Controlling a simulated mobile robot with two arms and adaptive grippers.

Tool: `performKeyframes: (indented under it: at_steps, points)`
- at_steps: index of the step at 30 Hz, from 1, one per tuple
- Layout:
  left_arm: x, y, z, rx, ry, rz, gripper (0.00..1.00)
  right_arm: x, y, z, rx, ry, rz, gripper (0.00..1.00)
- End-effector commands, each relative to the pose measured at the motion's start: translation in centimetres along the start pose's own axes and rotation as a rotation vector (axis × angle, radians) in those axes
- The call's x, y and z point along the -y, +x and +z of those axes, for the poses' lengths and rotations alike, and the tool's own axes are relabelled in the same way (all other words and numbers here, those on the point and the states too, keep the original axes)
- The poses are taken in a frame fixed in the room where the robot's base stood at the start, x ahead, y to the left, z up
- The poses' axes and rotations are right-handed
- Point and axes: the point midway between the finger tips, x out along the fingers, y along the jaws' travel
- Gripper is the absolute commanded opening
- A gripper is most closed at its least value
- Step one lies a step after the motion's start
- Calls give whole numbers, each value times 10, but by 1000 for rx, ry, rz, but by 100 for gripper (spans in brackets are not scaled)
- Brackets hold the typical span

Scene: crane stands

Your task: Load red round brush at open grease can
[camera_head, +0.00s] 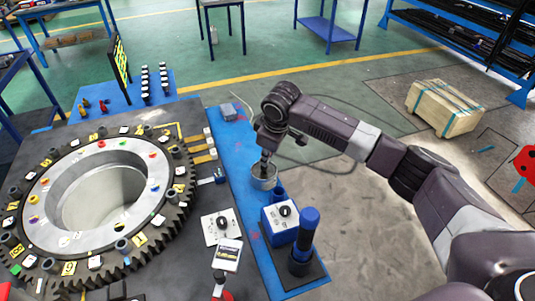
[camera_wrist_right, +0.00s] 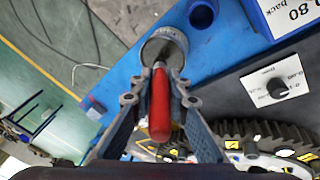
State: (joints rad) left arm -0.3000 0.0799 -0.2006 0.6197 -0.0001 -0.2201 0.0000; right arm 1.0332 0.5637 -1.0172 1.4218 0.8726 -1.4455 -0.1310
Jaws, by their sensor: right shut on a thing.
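My right gripper (camera_head: 265,152) points down right above the open grease can in the head view. It is shut on the red round brush (camera_wrist_right: 160,105), whose red handle lies between the two fingers in the wrist view. The grease can (camera_head: 264,181) is a small round metal tin on the blue strip; it also shows in the wrist view (camera_wrist_right: 153,50). The brush's far end overlaps the can's opening there. The bristles are hidden, so I cannot tell how deep they reach. My left gripper is not in view.
A blue cup (camera_head: 279,192), a blue-and-white box with a black knob (camera_head: 281,223) and a dark blue cylinder (camera_head: 306,233) stand in front of the can. A large toothed ring (camera_head: 170,217) lies to the left. A wooden crate (camera_head: 444,108) stands on the floor at right.

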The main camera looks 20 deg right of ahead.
Motion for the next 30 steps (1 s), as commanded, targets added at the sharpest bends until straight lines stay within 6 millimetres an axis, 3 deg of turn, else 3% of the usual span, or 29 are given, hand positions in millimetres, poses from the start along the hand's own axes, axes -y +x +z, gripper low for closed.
performKeyframes:
  at_steps: [30]
  points:
    - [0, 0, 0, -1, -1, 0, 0, 2, 6, 2, 1, 0, -1, 0]
